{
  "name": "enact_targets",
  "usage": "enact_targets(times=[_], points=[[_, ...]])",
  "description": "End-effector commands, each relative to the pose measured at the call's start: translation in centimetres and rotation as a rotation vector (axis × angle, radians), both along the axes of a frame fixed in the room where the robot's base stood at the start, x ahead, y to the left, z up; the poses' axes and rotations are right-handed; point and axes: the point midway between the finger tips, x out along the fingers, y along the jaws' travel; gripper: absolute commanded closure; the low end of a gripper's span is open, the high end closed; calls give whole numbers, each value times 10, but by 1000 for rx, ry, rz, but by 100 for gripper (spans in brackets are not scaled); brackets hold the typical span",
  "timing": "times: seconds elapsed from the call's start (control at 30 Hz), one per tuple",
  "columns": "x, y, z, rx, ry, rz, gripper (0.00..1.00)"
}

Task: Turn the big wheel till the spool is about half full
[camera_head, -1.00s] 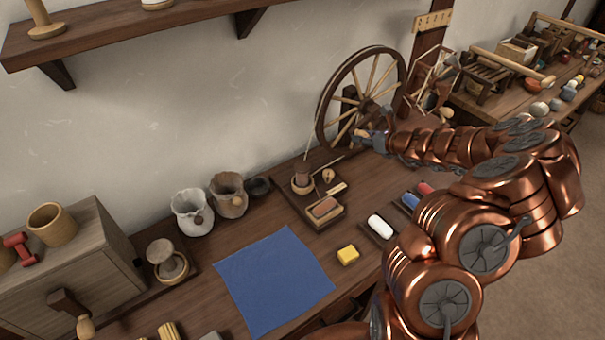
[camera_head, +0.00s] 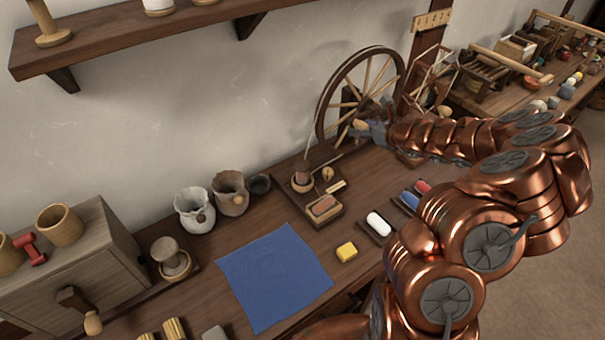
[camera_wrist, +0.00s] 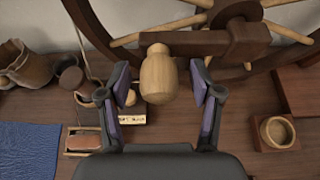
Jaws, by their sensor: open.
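The big wheel (camera_head: 322,108) stands upright at the back of the bench, with wooden spokes and a dark rim; part of it fills the top of the wrist view (camera_wrist: 92,28). A dark crank arm (camera_wrist: 215,43) carries a pale wooden knob (camera_wrist: 158,78). My gripper (camera_wrist: 160,90) is open, with one finger on each side of the knob and visible gaps between. In the head view my gripper (camera_head: 370,132) is at the wheel's lower right. What looks like the spool (camera_head: 302,174) is a small brown cylinder left of the wheel; its fill is too small to judge.
Two pots (camera_head: 194,212) stand against the wall. A small wooden cup (camera_wrist: 277,132) is right of my gripper. A shelf (camera_head: 130,30) overhangs at left.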

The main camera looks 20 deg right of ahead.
Motion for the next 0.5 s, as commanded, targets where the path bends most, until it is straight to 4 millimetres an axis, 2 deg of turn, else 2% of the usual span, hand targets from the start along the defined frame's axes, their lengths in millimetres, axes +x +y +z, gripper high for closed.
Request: enact_targets(times=[0.5], points=[[-36, -14, 21, 0, 0, -2, 35]])
